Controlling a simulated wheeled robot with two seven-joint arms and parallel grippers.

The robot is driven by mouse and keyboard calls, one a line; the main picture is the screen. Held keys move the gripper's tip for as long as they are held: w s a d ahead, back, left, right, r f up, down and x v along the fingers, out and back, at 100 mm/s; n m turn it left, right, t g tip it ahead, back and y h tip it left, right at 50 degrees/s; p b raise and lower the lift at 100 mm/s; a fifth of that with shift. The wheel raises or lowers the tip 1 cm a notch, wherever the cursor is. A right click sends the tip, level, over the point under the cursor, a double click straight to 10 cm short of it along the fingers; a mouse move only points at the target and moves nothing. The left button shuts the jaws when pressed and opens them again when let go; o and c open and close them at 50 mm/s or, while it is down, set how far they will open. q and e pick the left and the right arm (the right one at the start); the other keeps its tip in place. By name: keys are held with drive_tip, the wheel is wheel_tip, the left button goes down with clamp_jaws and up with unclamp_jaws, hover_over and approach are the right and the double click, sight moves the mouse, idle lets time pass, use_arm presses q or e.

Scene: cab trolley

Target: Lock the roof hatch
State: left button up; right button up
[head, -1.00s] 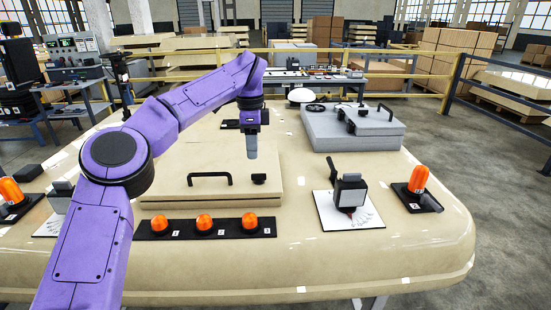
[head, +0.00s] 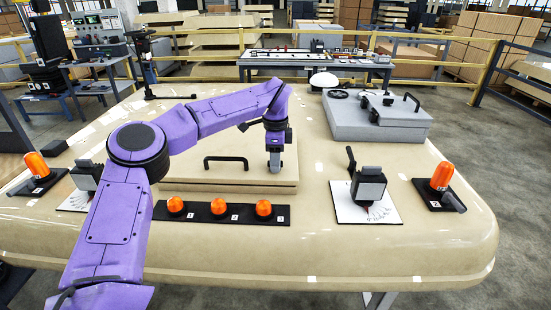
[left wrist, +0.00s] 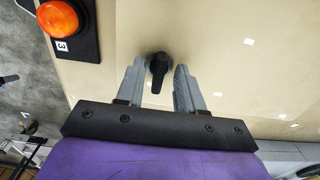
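The roof hatch (head: 190,172) is a beige raised panel with a black bar handle (head: 225,161). My left gripper (head: 275,165) is at the right part of the hatch, pointing down, and covers the small black latch there in the head view. In the left wrist view, the black latch knob (left wrist: 159,75) lies between the two grey fingers of the left gripper (left wrist: 160,85), its lever pointing toward the palm. Gaps show beside the lever, so the fingers are apart and not clamped on it. My right gripper is not in view.
Three orange lamps on a black strip (head: 220,220) lie in front of the hatch; one lamp (left wrist: 58,18) shows close in the wrist view. A black lever switch on a white plate (head: 366,200) stands right. A grey hatch box (head: 375,125) is behind right.

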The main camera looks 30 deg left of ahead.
use_arm(q)
drive_tip(key=shift+s+r, duration=0.15)
drive_tip(key=shift+s, duration=0.05)
drive_tip(key=shift+c, duration=0.3)
drive_tip(key=c, duration=0.5)
clamp_jaws()
drive_tip(key=shift+m, duration=0.3)
drive_tip(key=m, duration=0.2)
drive_tip(key=shift+f+m+b, duration=0.2)
drive_tip(key=shift+m+b, duration=0.2)
drive_tip(key=m, duration=0.3)
drive_tip(key=shift+m, duration=0.3)
drive_tip(key=m+p, duration=0.1)
drive_tip(key=m, duration=0.4)
drive_tip(key=shift+d, duration=0.1)
drive_tip(key=m+p, duration=0.2)
drive_tip(key=m, duration=0.4)
